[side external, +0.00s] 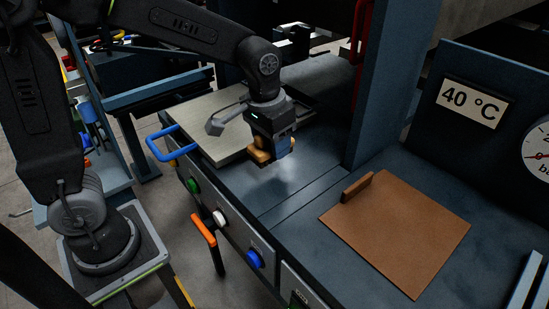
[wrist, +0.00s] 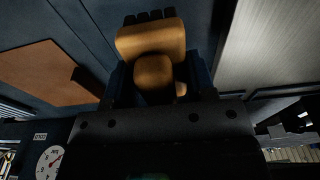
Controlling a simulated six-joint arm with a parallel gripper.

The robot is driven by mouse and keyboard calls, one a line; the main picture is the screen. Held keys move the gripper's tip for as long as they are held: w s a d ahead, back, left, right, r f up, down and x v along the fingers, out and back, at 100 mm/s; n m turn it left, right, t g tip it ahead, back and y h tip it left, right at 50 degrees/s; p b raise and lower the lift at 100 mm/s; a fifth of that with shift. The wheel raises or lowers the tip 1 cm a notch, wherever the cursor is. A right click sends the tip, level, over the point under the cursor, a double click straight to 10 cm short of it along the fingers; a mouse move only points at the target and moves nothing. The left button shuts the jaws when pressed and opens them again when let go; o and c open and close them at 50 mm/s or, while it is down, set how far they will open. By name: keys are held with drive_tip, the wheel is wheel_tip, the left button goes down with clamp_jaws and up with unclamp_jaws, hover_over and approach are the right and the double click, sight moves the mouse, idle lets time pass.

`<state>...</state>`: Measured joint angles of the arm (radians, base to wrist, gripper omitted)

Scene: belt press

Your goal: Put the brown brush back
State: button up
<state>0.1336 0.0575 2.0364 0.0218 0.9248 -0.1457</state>
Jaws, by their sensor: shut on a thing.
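My gripper (side external: 276,150) is shut on the brown brush (side external: 260,152). It holds the brush above the dark blue bench top, between the pale plate and the brown sheet. In the wrist view the brush (wrist: 150,42) shows a tan wooden body with a rounded knob between the dark blue fingers of my gripper (wrist: 158,82). Dark bristles show at its far edge. In the side view, part of the brush is hidden by a finger.
A brown sheet with a raised grip (side external: 400,235) lies on the bench at right. A pale metal plate (side external: 215,125) lies behind left. A dark blue upright post (side external: 385,80) stands behind right. A blue handle (side external: 168,145) and an orange handle (side external: 207,240) stick out in front.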

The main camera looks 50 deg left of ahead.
drive_tip(key=shift+w+d+f, duration=0.1)
drive_tip(key=shift+d+f, duration=0.3)
drive_tip(key=shift+f, duration=1.85)
drive_tip(key=shift+f, duration=0.15)
drive_tip(key=o, duration=0.9)
drive_tip(key=shift+o, duration=0.2)
drive_tip(key=r, duration=0.4)
drive_tip(key=s+r, duration=0.1)
drive_tip(key=r, duration=0.7)
drive_tip(key=shift+s, duration=0.2)
drive_tip(key=s+a+f+t, duration=0.1)
drive_tip(key=s+a+t, duration=0.3)
drive_tip(key=s, duration=0.9)
drive_tip(key=shift+s+a, duration=0.2)
drive_tip(key=shift+a, duration=0.4)
